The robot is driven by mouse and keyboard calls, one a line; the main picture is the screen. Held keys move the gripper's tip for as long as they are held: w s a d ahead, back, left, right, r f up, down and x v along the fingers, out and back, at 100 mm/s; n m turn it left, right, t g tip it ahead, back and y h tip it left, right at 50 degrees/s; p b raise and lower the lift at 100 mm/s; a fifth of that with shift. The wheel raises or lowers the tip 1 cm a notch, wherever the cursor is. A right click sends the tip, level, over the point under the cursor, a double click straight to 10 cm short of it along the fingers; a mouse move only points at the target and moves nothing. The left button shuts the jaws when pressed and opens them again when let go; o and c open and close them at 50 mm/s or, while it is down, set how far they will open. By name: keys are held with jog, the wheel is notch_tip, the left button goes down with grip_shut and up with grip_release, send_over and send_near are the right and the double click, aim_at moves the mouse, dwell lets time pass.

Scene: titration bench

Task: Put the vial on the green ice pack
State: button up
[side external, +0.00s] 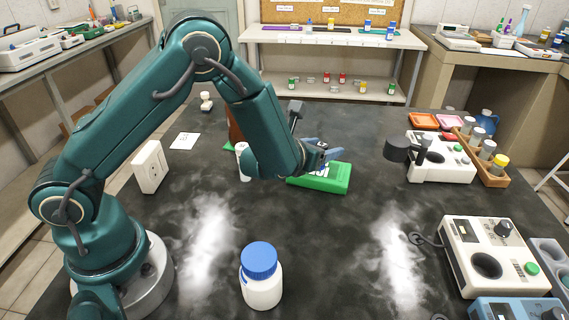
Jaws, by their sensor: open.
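The green ice pack (325,184) lies flat on the dark bench near the middle, with white markings on top. My gripper (328,152) is open just above the pack's far part and hides some of it; I see nothing clearly between its fingers. A small white cylinder (243,163), possibly the vial, stands left of the pack, partly hidden by my arm. A larger white bottle with a blue cap (261,276) stands upright at the front, well apart from the pack. I cannot tell for certain which one is the vial.
A white instrument with a black head (441,160) and a wooden rack of tubes (486,160) stand at right. Another instrument (493,257) is at front right. A white socket box (150,167) stands left. The bench between bottle and pack is clear.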

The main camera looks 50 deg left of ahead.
jog(key=v, duration=0.9)
jog(key=s+a+r+n+g+y, duration=0.35)
jog(key=s+a+n+y, duration=0.2)
jog(key=a+n, duration=0.3)
jog(key=s+a+n+g, duration=0.3)
jog(key=s+n+g, duration=0.2)
jog(key=s+n, duration=0.6)
jog(key=s+d+r+n+t+h, duration=0.1)
jog(key=s+d+r+n+h, duration=0.1)
jog(key=d+n+h, duration=0.6)
jog(key=d+r+n, duration=0.1)
jog(key=d+n, duration=0.3)
jog(key=n, duration=0.2)
jog(key=shift+d+r, duration=0.2)
jog(key=shift+d, duration=0.2)
